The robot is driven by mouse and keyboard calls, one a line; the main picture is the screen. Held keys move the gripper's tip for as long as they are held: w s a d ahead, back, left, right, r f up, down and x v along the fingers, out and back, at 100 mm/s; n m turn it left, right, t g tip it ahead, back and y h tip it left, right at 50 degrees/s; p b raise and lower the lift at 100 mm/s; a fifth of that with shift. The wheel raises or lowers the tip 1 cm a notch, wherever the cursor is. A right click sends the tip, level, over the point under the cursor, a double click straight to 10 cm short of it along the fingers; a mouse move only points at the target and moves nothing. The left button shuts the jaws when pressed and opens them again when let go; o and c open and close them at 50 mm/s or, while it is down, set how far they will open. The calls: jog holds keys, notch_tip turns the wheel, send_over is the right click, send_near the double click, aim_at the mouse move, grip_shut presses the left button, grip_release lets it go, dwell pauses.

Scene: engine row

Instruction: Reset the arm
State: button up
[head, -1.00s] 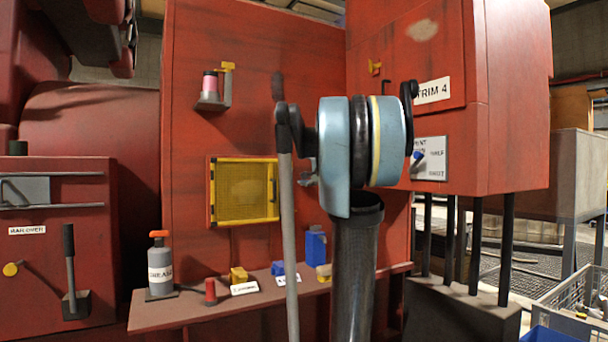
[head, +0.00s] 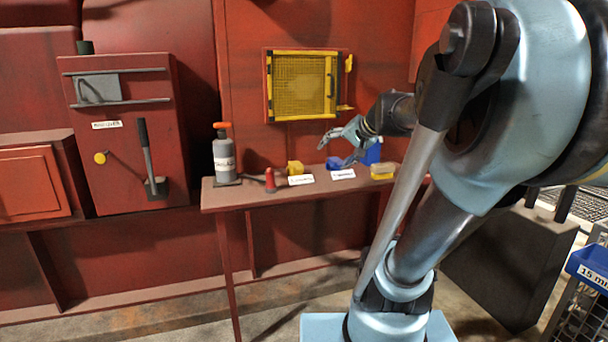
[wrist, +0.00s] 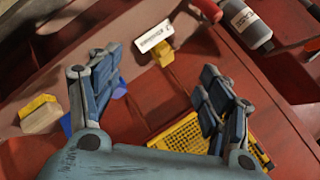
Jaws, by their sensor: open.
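Part of a blue object (head: 370,153) shows on the shelf behind and below the gripper. My arm reaches in from the right and hides part of the red cabinet there.
The red shelf (head: 228,200) carries a grey bottle (head: 224,158) with an orange top, a red item (head: 270,181), a yellow block (head: 295,167) and a yellow-topped block (head: 382,171). The yellow mesh door (head: 302,86) is above. A black lever (head: 147,160) stands at left.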

jog(key=s+d+f+n+g+h, duration=0.2)
jog(key=s+d+f+h, duration=0.1)
jog(key=s+f, duration=0.7)
jog(key=s+d+f+n+g+h, duration=0.2)
jog(key=s+d+f, duration=0.3)
jog(key=s+f, duration=0.6)
jog(key=shift+d+f+g+h, duration=0.4)
jog(key=shift+g+h, duration=0.3)
jog(key=shift+w+f, duration=0.2)
jog(key=shift+w, duration=0.2)
